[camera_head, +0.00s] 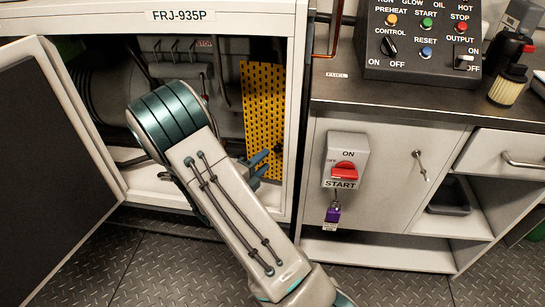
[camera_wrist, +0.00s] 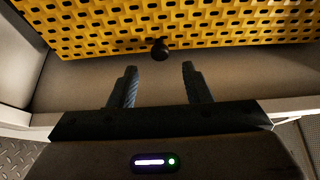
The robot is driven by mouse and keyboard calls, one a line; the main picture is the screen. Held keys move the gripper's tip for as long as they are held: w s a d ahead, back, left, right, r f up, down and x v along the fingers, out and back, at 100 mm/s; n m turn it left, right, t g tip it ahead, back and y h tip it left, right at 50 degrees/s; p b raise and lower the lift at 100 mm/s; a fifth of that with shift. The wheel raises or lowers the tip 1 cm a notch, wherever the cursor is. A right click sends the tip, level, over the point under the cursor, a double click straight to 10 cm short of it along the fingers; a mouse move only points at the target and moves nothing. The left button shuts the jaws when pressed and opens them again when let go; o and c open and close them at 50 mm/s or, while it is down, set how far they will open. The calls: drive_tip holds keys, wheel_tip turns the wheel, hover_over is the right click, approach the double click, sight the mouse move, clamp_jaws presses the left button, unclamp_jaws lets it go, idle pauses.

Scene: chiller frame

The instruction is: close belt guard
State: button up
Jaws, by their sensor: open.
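The belt guard (camera_head: 263,105) is a yellow perforated panel standing inside the open cabinet, at the right of its opening. In the wrist view the guard (camera_wrist: 85,28) spans the top of the picture, with a black round knob (camera_wrist: 158,48) at its lower edge. My gripper (camera_head: 264,162) is at the cabinet opening, in front of the guard's lower part. In the wrist view my gripper (camera_wrist: 160,66) is open and empty, its two fingers pointing at the knob. The knob sits just beyond the fingertips, roughly centred between them. My arm hides part of the cabinet's inside.
The cabinet (camera_head: 230,18) is labelled FRJ-935P, and its dark-faced door (camera_head: 60,150) stands open at the left. To the right is a bench with a control panel (camera_head: 425,40) and a red START switch (camera_head: 345,170). The plated floor (camera_head: 390,288) in front is clear.

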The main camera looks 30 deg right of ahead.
sight(276, 150)
drive_tip(key=b+x, duration=0.1)
drive_tip(key=x, duration=0.4)
drive_tip(key=shift+w+d, duration=0.1)
